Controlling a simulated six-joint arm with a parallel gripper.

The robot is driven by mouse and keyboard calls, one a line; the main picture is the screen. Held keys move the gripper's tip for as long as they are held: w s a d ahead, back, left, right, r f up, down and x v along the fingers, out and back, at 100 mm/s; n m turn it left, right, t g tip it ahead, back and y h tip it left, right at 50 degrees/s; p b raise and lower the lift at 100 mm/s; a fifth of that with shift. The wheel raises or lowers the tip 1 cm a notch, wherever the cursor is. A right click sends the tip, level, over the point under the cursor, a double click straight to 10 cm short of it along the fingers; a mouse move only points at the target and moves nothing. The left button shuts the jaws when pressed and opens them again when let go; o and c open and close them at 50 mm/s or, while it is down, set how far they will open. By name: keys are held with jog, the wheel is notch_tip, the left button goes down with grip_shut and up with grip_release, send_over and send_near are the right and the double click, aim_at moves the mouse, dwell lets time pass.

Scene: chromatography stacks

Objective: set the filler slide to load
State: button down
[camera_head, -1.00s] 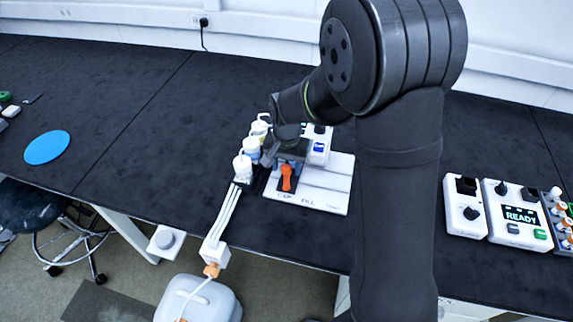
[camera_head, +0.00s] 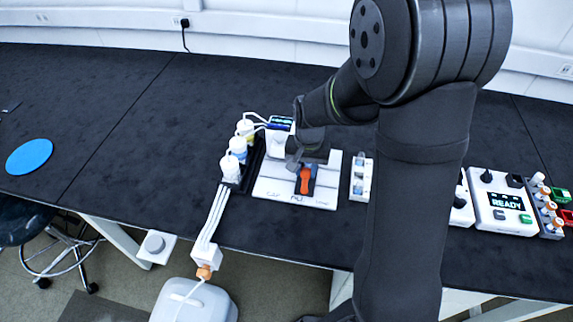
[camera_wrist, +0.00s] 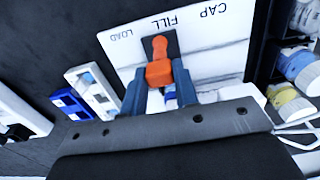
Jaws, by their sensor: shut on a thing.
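The filler slide is a dark carriage with an orange handle (camera_head: 305,180) on a white base plate (camera_head: 270,188). The plate's front edge reads CAP, FILL and LOAD from left to right in the head view. The carriage stands by FILL, with LOAD to its right. In the wrist view the orange handle (camera_wrist: 159,72) lies between the two blue fingers of my gripper (camera_wrist: 160,92), which is shut on it. There the carriage is below FILL, slightly toward LOAD, and the labels appear upside down. My wrist hides part of the plate behind the handle in the head view.
White-capped bottles (camera_head: 238,148) stand in a dark rack left of the plate. A small white unit (camera_head: 361,178) stands to its right, beside my arm. A READY device (camera_head: 503,208) is farther right. Tubes run to a white container (camera_head: 195,300) below the bench edge.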

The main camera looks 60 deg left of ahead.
jog(key=w+d, duration=0.4)
jog(key=shift+w+d, duration=0.25)
jog(key=shift+w, duration=0.05)
jog(key=c, duration=1.1)
grip_release()
jog(key=shift+w+d, duration=0.1)
notch_tip(320, 180, up, 18)
jog(key=shift+f, duration=0.25)
jog(key=shift+f, duration=0.15)
notch_tip(320, 180, down, 17)
jog(key=shift+f, duration=0.1)
